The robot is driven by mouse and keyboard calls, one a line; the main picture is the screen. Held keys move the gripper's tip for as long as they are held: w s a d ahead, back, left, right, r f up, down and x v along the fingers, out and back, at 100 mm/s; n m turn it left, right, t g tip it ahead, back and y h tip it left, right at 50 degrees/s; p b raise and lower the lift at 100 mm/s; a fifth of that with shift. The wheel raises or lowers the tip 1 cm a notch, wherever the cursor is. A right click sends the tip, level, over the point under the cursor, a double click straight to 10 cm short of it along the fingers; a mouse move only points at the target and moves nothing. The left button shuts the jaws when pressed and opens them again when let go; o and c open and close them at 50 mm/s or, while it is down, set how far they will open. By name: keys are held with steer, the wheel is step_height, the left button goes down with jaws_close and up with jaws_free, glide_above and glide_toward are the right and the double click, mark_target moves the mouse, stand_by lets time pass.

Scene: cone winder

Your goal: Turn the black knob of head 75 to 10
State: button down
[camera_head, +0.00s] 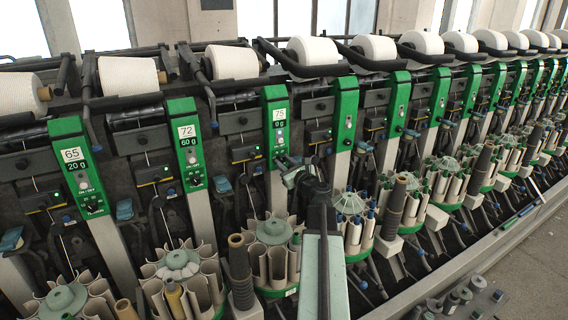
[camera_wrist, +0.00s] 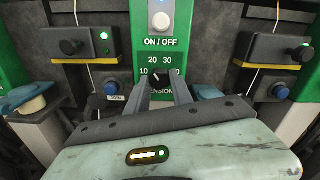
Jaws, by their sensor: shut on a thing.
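Head 75 (camera_head: 279,118) is a green panel with a white 75 plate and a small black display. In the wrist view its face (camera_wrist: 160,48) shows a white ON/OFF button (camera_wrist: 161,20) and a dial marked 10, 20 and 30. My gripper (camera_wrist: 166,82) has its two grey fingers on either side of the black knob (camera_wrist: 156,76), shut on it. A white mark on the knob points up and left, near the 10. The knob is mostly hidden between the fingers. In the head view my gripper (camera_head: 287,162) is at the panel's lower end and hides the knob.
Heads 72 (camera_head: 187,145) and 65 (camera_head: 79,165) stand to the left, with more green heads in a row to the right. Dark boxes with knobs flank the panel (camera_wrist: 72,47) (camera_wrist: 276,47). Bobbin magazines (camera_head: 273,232) stand below. Grey floor (camera_head: 500,265) is open at right.

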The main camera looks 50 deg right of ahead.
steer(key=n, duration=0.4)
steer(key=shift+n, duration=2.1)
steer(key=c, duration=1.1)
jaws_free()
steer(key=shift+s, duration=0.1)
steer(key=v, duration=0.7)
steer(key=shift+s, duration=0.35)
